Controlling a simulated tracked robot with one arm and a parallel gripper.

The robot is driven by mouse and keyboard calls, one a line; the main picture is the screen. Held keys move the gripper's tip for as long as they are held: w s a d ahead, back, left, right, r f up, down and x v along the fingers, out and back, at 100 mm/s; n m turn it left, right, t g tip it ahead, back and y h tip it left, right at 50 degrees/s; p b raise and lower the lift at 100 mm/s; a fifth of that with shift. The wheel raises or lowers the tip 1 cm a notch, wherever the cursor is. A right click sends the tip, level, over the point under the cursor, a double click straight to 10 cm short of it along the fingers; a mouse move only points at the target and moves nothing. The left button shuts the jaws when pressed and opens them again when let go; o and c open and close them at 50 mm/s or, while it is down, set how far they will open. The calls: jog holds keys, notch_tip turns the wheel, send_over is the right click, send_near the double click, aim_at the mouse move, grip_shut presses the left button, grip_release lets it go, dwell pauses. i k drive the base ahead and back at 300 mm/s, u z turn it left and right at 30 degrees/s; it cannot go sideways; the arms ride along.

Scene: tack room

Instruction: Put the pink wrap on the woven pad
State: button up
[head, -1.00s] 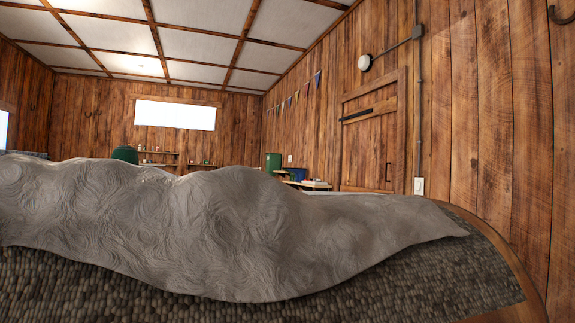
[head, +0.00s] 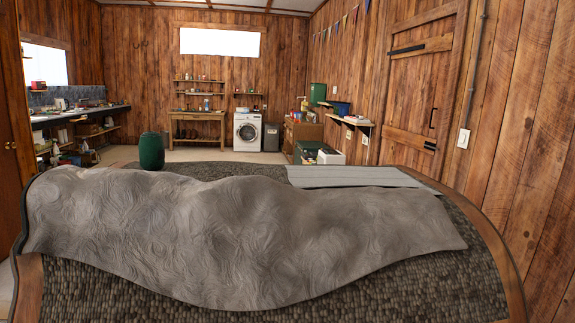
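No pink wrap shows in the head view. A large grey, swirl-textured cloth (head: 240,235) lies rumpled in a long mound across the foreground. It lies on a dark, pebbly-textured surface (head: 430,285) that looks woven, with a curved wooden rim (head: 490,245); I cannot tell if this is the woven pad. A flat pale grey striped piece (head: 350,176) lies behind the cloth at right. The cloth hides part of the surface behind it. My gripper is not in view.
A dark green drum (head: 151,151) stands beyond the surface at left. A workbench (head: 85,112) runs along the left wall. A washing machine (head: 248,132) and a wooden table (head: 197,125) stand at the back. A door (head: 420,90) is in the right wall. Open floor shows behind.

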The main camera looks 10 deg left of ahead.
aim_at(272, 181)
jog(key=u, duration=0.05)
jog(key=i, duration=1.65)
jog(key=u, duration=0.05)
